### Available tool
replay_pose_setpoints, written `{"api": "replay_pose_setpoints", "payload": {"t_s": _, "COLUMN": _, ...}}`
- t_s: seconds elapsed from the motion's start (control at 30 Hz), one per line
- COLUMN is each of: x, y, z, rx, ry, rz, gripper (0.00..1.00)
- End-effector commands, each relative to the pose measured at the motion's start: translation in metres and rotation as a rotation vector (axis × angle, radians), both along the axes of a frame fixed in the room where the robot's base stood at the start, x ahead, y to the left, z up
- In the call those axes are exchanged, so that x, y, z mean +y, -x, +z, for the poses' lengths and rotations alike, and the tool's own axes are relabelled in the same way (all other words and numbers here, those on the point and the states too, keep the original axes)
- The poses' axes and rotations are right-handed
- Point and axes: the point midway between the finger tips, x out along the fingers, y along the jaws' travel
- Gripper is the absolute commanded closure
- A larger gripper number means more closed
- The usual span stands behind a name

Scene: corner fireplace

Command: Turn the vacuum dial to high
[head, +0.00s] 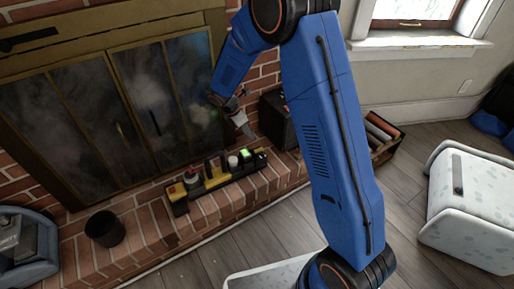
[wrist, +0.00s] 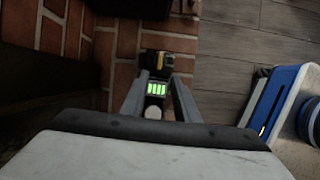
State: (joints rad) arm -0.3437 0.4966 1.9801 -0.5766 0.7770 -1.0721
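A yellow-and-black control panel (head: 212,187) lies on the brick hearth. No label is readable, so I cannot confirm which part is the vacuum dial. In the wrist view, the dark knob (wrist: 166,66) shows a yellow mark beyond my fingertips. My gripper (wrist: 161,78) is open, with the green display (wrist: 157,88) visible between its fingers. In the head view my gripper (head: 240,122) is above the panel's right part; contact cannot be told.
A fireplace with glass doors (head: 110,112) stands behind the hearth. A dark box (head: 279,122) is right of the panel, and a black cup (head: 104,228) is left. A crate (head: 384,137) and a white speckled box (head: 468,208) stand on the right. Floor before the hearth is partly free.

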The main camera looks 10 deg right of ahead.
Motion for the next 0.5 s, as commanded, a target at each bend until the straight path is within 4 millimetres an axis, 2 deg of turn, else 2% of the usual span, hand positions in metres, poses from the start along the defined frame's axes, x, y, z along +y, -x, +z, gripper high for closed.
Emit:
{"api": "replay_pose_setpoints", "payload": {"t_s": 0.03, "x": -0.004, "y": 0.0, "z": -0.01, "rx": 0.004, "ry": 0.001, "rz": -0.003, "gripper": 0.72}}
{"api": "replay_pose_setpoints", "payload": {"t_s": 0.5, "x": -0.034, "y": -0.009, "z": -0.085, "rx": 0.003, "ry": 0.001, "rz": -0.001, "gripper": 0.72}}
